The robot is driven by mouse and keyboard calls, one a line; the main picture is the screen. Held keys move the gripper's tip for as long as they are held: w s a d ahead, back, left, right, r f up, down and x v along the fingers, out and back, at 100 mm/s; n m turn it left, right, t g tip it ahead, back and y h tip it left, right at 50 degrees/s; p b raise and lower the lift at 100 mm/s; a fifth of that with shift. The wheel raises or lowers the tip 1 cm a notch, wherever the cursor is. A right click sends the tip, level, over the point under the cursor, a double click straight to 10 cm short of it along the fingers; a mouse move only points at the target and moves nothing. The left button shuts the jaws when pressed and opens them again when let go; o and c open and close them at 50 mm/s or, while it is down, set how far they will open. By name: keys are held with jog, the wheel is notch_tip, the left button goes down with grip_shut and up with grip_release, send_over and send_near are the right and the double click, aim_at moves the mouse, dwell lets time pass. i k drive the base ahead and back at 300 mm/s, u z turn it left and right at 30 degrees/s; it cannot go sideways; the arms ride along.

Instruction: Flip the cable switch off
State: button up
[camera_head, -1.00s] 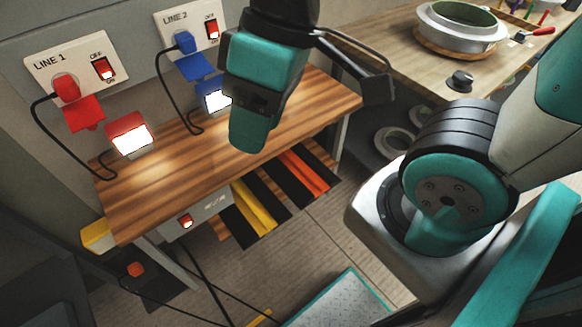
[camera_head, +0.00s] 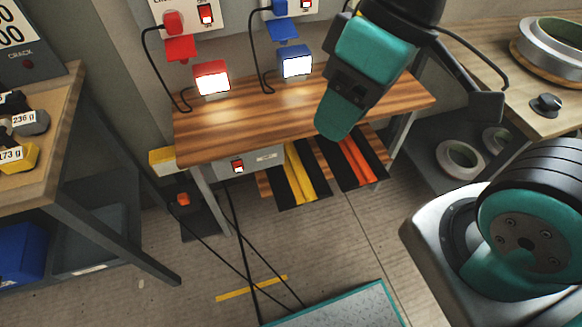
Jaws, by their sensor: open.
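A grey box (camera_head: 262,159) hangs under the front edge of the wooden bench and carries a small lit red rocker switch (camera_head: 238,166). Black cables (camera_head: 233,212) run from near it down to the floor. A small orange-red part (camera_head: 183,199) shows on a dark unit at the floor left of the bench. I cannot tell which of these is the cable switch, or its setting. My gripper (camera_head: 340,115) is above the bench's right part, apart from both switches, open and with nothing seen in it. Its fingers are partly hidden by its own body.
The wooden bench (camera_head: 215,125) bears a red lamp (camera_head: 212,80) and a blue lamp (camera_head: 296,64), both lit. Two wall panels with plugs and red switches are cut by the top edge. A left bench (camera_head: 45,180) holds weights.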

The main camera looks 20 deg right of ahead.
aim_at(238, 166)
jog(key=k, duration=1.95)
jog(key=u, duration=0.65)
jog(key=i, duration=1.8)
jog(key=z, duration=0.7)
